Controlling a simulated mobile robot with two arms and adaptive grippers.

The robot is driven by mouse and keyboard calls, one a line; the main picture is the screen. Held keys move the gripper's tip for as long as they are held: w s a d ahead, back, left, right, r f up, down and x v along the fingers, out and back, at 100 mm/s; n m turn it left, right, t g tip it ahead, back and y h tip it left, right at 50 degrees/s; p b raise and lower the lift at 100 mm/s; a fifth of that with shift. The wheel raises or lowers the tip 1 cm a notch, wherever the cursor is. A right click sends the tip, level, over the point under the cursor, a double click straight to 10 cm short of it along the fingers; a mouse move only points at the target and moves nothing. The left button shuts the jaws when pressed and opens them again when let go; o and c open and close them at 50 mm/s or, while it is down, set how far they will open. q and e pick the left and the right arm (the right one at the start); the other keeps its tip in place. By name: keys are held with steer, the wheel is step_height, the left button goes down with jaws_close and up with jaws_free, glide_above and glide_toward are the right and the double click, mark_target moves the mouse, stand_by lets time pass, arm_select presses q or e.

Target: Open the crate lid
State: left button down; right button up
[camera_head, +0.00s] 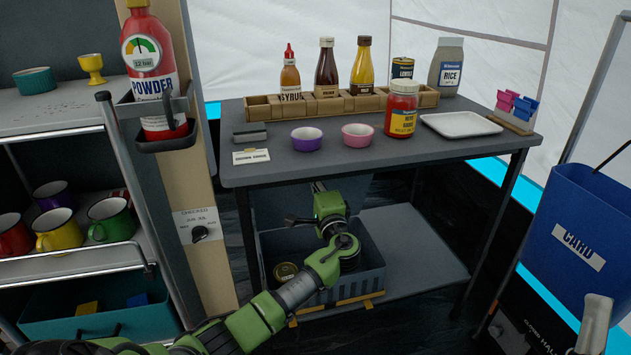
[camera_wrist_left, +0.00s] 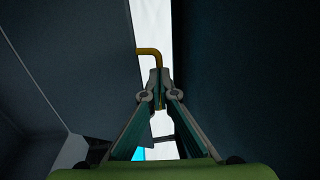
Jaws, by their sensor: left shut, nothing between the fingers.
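The blue-grey crate (camera_head: 368,284) stands on the lower shelf under the table. Its top is uncovered, and a can (camera_head: 286,272) shows inside. A dark grey panel, which looks like the lid (camera_head: 268,205), stands raised behind the opening, partly hidden by my left arm. My left gripper (camera_head: 290,221) is above the crate, in front of this panel. In the left wrist view the left gripper (camera_wrist_left: 158,72) is shut and empty. A yellow bent handle (camera_wrist_left: 149,51) is close to its fingertips, by the edge of a dark panel; I cannot tell whether they touch.
The table (camera_head: 300,173) above carries bottles, bowls, a jar and a white tray (camera_head: 460,124). A post (camera_head: 205,250) and a shelf of mugs stand left. A blue bin (camera_head: 585,215) hangs right. The lower shelf (camera_head: 420,255) is clear right of the crate.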

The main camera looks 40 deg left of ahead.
arm_select(q)
steer(key=w+a+p, duration=0.1)
steer(key=a+r+p, duration=0.1)
steer(key=shift+w+r+g+h+p, duration=0.25)
steer(key=shift+w+g+h+p, duration=0.05)
steer(key=shift+w+h+p, duration=0.1)
arm_select(e)
steer(key=w+f+g+h, duration=0.3)
steer(key=w+f+g, duration=0.4)
steer(key=f, duration=0.5)
arm_select(q)
steer(key=shift+p+x, duration=0.75)
steer(key=shift+x, duration=0.05)
steer(key=shift+w+a+r+g+h+p, duration=0.3)
steer(key=shift+w+a+g+h+p, duration=0.1)
steer(key=shift+a+p, duration=0.1)
arm_select(e)
steer(key=s+d+f+g+h, duration=0.1)
steer(key=s+f+g, duration=0.1)
steer(key=f, duration=0.5)
steer(key=s+d+f+g+h, duration=0.1)
steer(key=s+f+g, duration=0.1)
steer(key=f+g, duration=0.3)
step_height(320, 180, down, 2)
steer(key=shift+s+d+m+g, duration=0.15)
steer(key=shift+d+m+g, duration=0.15)
steer(key=shift+d, duration=0.05)
arm_select(q)
steer(key=shift+d+f, duration=0.1)
